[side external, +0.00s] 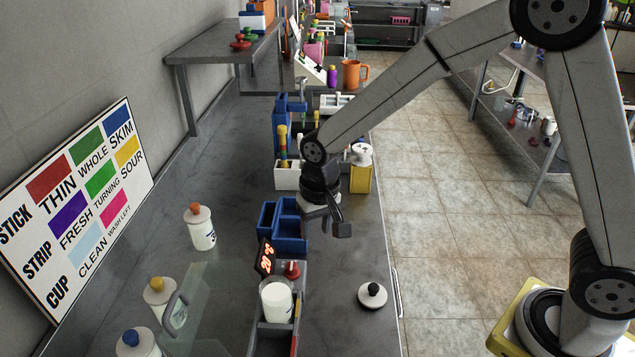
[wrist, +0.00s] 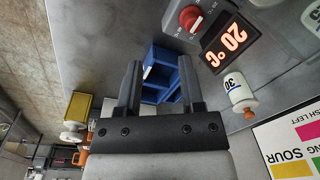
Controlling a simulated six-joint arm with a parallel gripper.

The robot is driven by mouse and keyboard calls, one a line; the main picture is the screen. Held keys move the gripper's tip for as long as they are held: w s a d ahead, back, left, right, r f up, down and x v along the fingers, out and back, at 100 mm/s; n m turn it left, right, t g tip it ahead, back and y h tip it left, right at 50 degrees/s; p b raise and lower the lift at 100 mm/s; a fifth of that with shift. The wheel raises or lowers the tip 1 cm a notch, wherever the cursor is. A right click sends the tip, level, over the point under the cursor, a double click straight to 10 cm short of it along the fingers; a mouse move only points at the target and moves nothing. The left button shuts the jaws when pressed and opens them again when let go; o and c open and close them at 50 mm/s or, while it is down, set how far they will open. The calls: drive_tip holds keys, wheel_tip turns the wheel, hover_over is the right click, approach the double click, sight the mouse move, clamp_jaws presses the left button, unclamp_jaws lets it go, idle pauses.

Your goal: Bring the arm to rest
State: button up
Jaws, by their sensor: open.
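My gripper (side external: 338,222) hangs above the bench, beside the blue compartment tray, in the side view. In the wrist view my gripper (wrist: 162,82) has its two dark fingers apart with nothing held between them. The blue tray (side external: 289,244) lies beyond the fingers and also shows between them in the wrist view (wrist: 158,58). My arm reaches over the bench from its base at the lower right.
A display reading 20 °C (side external: 265,258), a red knob (side external: 292,269) and a white cup (side external: 277,301) stand nearer. A black-knobbed lid (side external: 372,295) lies on the bench. A yellow container (side external: 360,178) stands behind my wrist. White bottles (side external: 201,228) line the left.

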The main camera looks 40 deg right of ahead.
drive_tip(key=s+d+n+t, duration=0.2)
drive_tip(key=s+d, duration=0.9)
drive_tip(key=s, duration=0.2)
drive_tip(key=shift+d+r+n, duration=0.15)
drive_tip(key=shift+r+n, duration=0.15)
drive_tip(key=shift+r, duration=0.1)
